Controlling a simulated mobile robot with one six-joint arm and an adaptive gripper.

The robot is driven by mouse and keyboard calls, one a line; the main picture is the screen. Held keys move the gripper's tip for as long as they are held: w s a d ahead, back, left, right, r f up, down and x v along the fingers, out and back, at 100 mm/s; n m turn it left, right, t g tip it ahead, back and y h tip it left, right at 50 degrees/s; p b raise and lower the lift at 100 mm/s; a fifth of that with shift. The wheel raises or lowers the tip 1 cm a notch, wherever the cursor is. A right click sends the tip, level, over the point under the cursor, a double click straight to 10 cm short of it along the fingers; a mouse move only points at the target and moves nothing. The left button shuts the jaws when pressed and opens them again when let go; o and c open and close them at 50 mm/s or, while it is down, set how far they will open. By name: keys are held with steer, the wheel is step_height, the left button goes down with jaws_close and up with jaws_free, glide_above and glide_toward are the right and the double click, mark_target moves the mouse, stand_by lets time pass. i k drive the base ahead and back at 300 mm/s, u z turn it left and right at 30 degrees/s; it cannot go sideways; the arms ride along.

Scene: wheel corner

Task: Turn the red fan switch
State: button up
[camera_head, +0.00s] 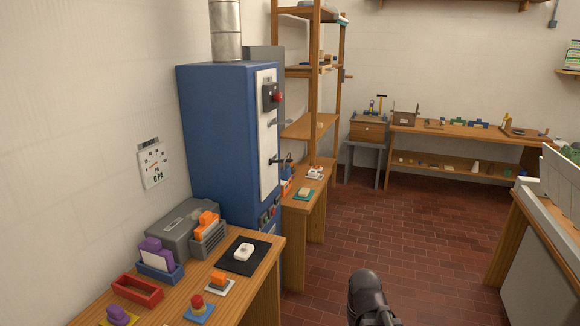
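A tall blue cabinet (225,135) stands against the left wall. A dark box with a round red knob (278,96) sits high on its white front panel. I cannot tell which red part is the fan switch, as no label is readable. The dark end of my arm with my gripper (369,300) is at the bottom middle, in front of the brick floor and well apart from the cabinet. Its fingers cannot be made out.
A wooden bench (262,262) at lower left holds a red tray (138,291), a grey box (183,228) and several small switches. A wooden shelf (309,127) stands beyond the cabinet. The brick floor (410,235) between is clear.

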mark_target(278, 97)
steer(key=z, duration=0.25)
steer(key=i, duration=1.35)
steer(key=z, duration=0.25)
